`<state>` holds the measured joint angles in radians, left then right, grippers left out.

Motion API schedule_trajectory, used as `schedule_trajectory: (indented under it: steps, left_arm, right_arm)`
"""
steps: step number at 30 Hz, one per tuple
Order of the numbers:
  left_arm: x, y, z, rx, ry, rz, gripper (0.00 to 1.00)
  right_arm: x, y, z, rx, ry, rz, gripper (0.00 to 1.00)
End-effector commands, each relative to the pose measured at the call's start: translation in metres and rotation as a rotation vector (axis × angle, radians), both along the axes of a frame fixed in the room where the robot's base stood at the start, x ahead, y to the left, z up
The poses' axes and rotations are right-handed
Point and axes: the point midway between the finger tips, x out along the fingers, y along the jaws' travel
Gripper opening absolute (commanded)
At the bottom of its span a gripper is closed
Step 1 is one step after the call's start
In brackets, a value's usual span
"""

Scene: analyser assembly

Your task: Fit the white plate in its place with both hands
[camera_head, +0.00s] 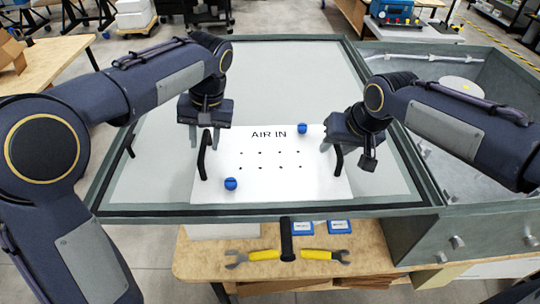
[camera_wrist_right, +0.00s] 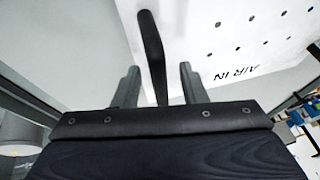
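The white plate (camera_head: 270,180) is marked "AIR IN" and lies on the grey panel of a large framed housing. It has several small holes, a black handle at each side and two blue knobs. My left gripper (camera_head: 204,140) is over the plate's left handle (camera_head: 202,160), its fingers apart. My right gripper (camera_head: 332,146) is at the right handle (camera_head: 338,160). In the right wrist view, the right handle (camera_wrist_right: 152,50) stands between the two spread fingers of my right gripper (camera_wrist_right: 158,88), with gaps visible on both sides. The plate also shows there (camera_wrist_right: 220,40).
The grey panel (camera_head: 290,75) has a dark raised frame. An open grey compartment (camera_head: 470,75) adjoins at right. In front, a wooden table (camera_head: 205,260) carries two yellow-handled wrenches (camera_head: 325,255) and blue boxes (camera_head: 300,227). A black handle (camera_head: 286,240) sticks out at the front edge.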

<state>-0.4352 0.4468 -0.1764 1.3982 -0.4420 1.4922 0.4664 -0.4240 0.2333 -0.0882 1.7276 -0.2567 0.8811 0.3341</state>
Motion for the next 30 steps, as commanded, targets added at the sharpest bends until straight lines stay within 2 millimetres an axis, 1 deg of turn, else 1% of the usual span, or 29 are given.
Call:
schedule_trajectory:
  steps: [9, 11, 17, 18, 30]
  left_arm:
    - [-0.0001, 0.0005, -0.0029, 0.000, 0.000, 0.000, 0.34]
    - [-0.0001, 0.0004, -0.0028, 0.000, 0.000, 0.000, 0.27]
    - [0.0000, 0.0004, -0.0026, 0.000, 0.000, 0.000, 0.01]
    - [0.0000, 0.0003, -0.0025, 0.000, 0.000, 0.000, 0.00]
    - [0.0000, 0.0003, -0.0023, 0.000, -0.001, 0.000, 0.00]
  right_arm:
    - [0.0010, 0.0004, -0.0026, 0.000, 0.000, 0.000, 0.38]
    - [0.0010, 0.0004, -0.0025, 0.000, 0.000, 0.000, 0.32]
    - [0.0009, 0.0005, -0.0024, 0.000, 0.000, 0.000, 0.06]
    - [0.0009, 0.0005, -0.0024, 0.000, 0.000, 0.000, 0.00]
    - [0.0009, 0.0004, -0.0022, 0.000, 0.000, 0.000, 0.00]
